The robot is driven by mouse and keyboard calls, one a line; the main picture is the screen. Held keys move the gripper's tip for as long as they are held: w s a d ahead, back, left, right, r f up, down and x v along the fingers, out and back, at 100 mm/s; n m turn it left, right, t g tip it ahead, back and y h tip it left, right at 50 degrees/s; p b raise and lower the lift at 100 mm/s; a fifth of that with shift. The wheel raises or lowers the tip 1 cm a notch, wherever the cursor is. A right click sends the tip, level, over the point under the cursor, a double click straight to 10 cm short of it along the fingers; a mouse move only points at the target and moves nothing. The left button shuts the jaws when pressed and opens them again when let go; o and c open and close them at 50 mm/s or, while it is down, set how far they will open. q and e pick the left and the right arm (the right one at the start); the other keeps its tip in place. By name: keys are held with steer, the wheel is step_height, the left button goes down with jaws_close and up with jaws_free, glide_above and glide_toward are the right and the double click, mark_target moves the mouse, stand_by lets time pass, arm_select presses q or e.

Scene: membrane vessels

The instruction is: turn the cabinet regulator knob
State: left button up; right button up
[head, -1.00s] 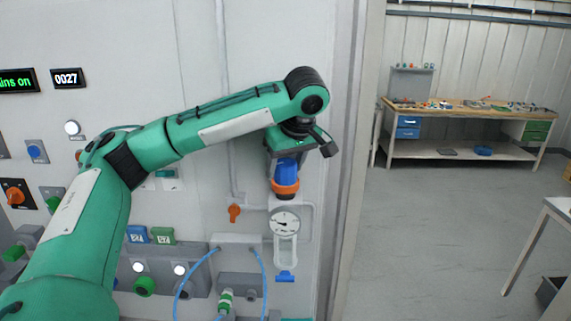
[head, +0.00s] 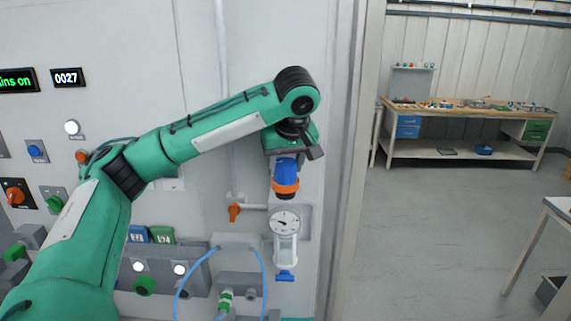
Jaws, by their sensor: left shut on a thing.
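The regulator knob (head: 286,172) is blue with an orange ring (head: 286,188) below it, mounted on the cabinet's front panel. My left gripper (head: 287,156) comes down from above and is shut on the knob's upper part; its fingers and the top of the knob are largely hidden by the wrist. A round white gauge (head: 285,222) with a dark needle sits just under the knob. A clear bowl (head: 286,250) with a blue drain piece (head: 286,275) hangs below the gauge. My right gripper is out of the picture.
An orange valve lever (head: 234,212) is left of the gauge. Blue tubes (head: 265,265) loop from fittings lower down. Buttons and an orange switch (head: 14,196) fill the panel's left side. Right of the cabinet edge lies open floor (head: 430,220) with a workbench (head: 465,107) behind.

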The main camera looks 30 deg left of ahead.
arm_select(q)
steer(key=m+h, duration=0.1)
steer(key=m, duration=0.2)
steer(key=m+t+h, duration=0.1)
steer(key=m, duration=0.2)
steer(key=m+h, duration=0.2)
steer(key=m, duration=0.3)
steer(key=shift+m, duration=0.6)
steer(key=o, duration=0.7)
steer(key=shift+r+h, duration=0.1)
steer(key=shift+h, duration=0.2)
